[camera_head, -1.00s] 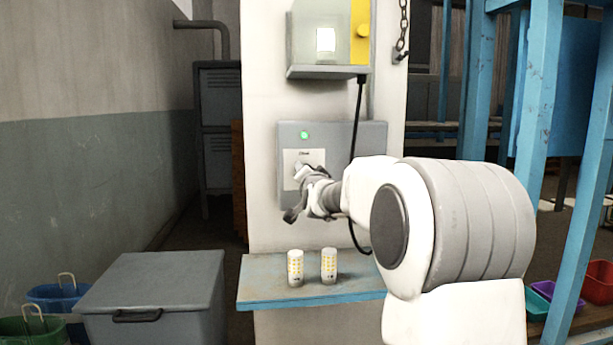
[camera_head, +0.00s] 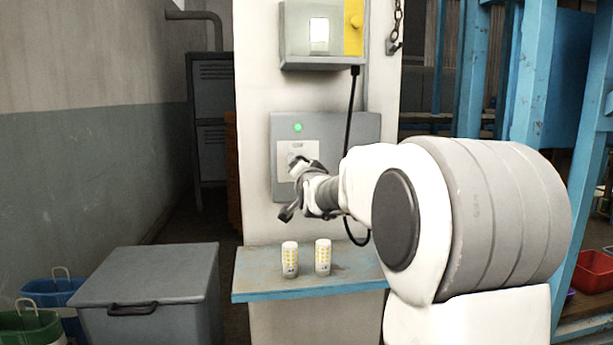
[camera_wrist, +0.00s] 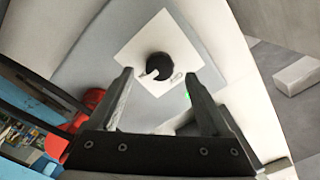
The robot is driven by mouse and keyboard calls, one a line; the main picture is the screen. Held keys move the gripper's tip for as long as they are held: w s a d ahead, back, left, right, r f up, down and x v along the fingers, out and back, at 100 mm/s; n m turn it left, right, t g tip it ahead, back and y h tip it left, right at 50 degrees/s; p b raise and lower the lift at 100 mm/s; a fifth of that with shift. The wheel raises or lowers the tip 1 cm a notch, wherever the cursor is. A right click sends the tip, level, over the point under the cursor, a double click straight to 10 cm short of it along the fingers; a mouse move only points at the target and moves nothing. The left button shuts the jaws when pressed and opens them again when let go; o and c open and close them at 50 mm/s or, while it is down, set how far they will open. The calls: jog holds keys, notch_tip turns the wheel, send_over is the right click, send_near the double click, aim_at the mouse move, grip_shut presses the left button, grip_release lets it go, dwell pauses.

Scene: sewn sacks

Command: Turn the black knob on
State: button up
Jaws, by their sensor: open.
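The black knob (camera_wrist: 160,66) sits on a white square plate (camera_wrist: 143,48) on a grey panel in the wrist view. A pale mark shows on the knob's lower left. My gripper (camera_wrist: 160,95) is open and empty, with the knob beyond and between its fingertips, apart from them. In the head view my gripper (camera_head: 300,188) is in front of the grey wall panel (camera_head: 345,135) and hides the knob and the lower part of its plate. A green light (camera_head: 297,127) glows on the panel above the plate.
Two white patterned cylinders (camera_head: 289,259) (camera_head: 322,257) stand on a blue-edged shelf (camera_head: 255,290) below the panel. A grey box (camera_head: 318,62) is mounted above, with a black cable (camera_head: 350,110) hanging down. A grey lidded bin (camera_head: 150,280) stands at the left.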

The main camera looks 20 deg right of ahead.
jog(key=v, duration=0.8)
jog(key=shift+s+p, duration=0.3)
jog(key=shift+p, duration=0.1)
jog(key=shift+a+r, duration=0.1)
jog(key=shift+a, duration=0.1)
jog(key=a+r+n+g+y+p, duration=0.25)
jog(key=a+n, duration=0.25)
jog(key=a, duration=0.6)
jog(key=s+a+f+n+g+y+b, duration=0.1)
jog(key=s+a+f+n+g, duration=0.15)
jog(key=s+f, duration=0.6)
jog(key=s+a+f+n+g+y+b, duration=0.1)
jog(key=s+f+n+g, duration=0.3)
jog(key=s, duration=0.8)
jog(key=s+a+f+n+g+y+b, duration=0.1)
jog(key=s+f+g, duration=0.1)
jog(key=s+f, duration=0.65)
notch_tip(320, 180, up, 24)
jog(key=s+p, duration=0.2)
jog(key=p, duration=2.1)
jog(key=shift+s+a+g, duration=0.2)
jog(key=shift+s+g, duration=0.1)
jog(key=shift+g, duration=0.1)
jog(key=shift+f+h, duration=0.1)
jog(key=shift+h, duration=0.15)
